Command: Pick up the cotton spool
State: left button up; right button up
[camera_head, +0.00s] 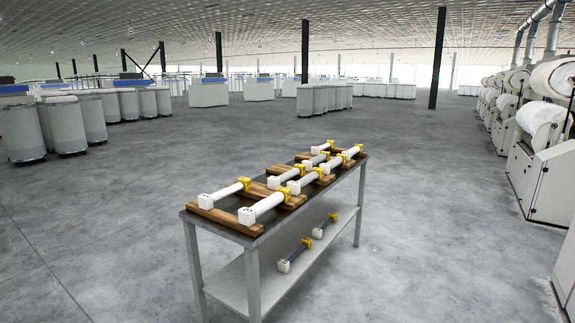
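Several white spools with yellow collars lie on wooden racks on top of a table. I take these to be the cotton spools. The nearest spool (264,207) lies at the front right of the tabletop, and another spool (222,193) lies to its left. More spools lie farther back, including one (323,147) at the far end. Two thin, dark spools, one of them (293,257) nearer, lie on the lower shelf and look bare. Neither of my grippers shows in the head view.
The grey metal table (250,273) stands in the middle of open concrete floor (120,220). White machines with large rolls (543,120) line the right side. Grey round cans (90,118) stand at the left. Dark pillars (437,60) rise farther back.

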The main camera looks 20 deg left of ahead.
aim_at(325, 156)
jog(key=i+l+u, duration=0.2)
jog(key=u, duration=0.25)
jog(key=i+l+u, duration=0.15)
jog(key=l+u, duration=0.25)
jog(key=i+l+u, duration=0.2)
jog(key=l, duration=0.2)
jog(key=l+u, duration=0.2)
jog(key=l, duration=0.2)
jog(key=i+l+u, duration=0.1)
jog(key=l, duration=0.45)
jog(key=i+l, duration=0.15)
jog(key=l, duration=0.45)
jog(key=i+l+u, duration=0.15)
jog(key=l, duration=1)
jog(key=i+l, duration=0.15)
jog(key=l, duration=1.1)
jog(key=i, duration=0.05)
